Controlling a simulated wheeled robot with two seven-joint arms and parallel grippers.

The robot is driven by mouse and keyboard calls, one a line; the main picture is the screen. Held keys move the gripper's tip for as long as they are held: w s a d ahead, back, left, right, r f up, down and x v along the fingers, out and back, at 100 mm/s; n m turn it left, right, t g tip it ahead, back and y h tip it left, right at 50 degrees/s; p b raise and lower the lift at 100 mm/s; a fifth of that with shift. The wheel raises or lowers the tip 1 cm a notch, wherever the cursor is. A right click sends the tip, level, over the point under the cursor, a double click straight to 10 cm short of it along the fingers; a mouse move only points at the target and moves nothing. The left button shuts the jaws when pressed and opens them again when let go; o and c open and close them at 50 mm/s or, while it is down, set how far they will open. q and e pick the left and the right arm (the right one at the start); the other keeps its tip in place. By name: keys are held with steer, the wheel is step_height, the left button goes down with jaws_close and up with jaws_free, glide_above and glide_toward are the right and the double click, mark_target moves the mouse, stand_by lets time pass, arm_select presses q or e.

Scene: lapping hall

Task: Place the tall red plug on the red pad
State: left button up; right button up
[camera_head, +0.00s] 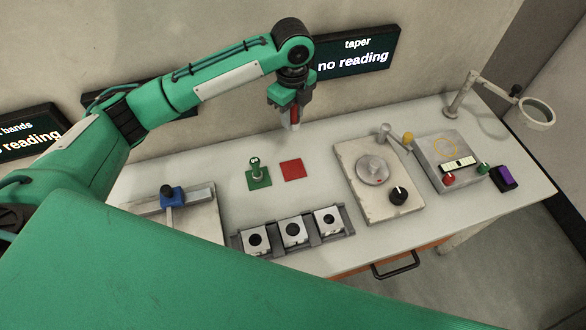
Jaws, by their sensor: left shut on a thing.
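The red pad (293,170) lies flat and bare on the grey bench, right of a green pad (260,182) that carries a small upright plug with a green top (255,163). My left gripper (291,112) hangs fingers-down above the back of the bench, behind the red pad in the picture. It is shut on a slim thing with red on it, which I take for the tall red plug (294,117). The plug is mostly hidden by the fingers and is clear of the red pad. My right gripper is not in view.
A grey holder (314,240) with several holed blocks stands at the front. Right of the pads are a plate with a round disc (372,170), a control box (449,160) and a magnifier lamp (537,112). A blue-topped fixture (173,195) stands left. Display screens line the wall.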

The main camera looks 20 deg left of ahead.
arm_select(q)
steer(key=shift+f, duration=0.4)
step_height(320, 180, down, 15)
steer(key=p, duration=0.3)
step_height(320, 180, down, 4)
steer(key=shift+p, duration=0.65)
steer(key=shift+f, duration=0.1)
steer(key=shift+f, duration=0.15)
steer(key=o, duration=1.1)
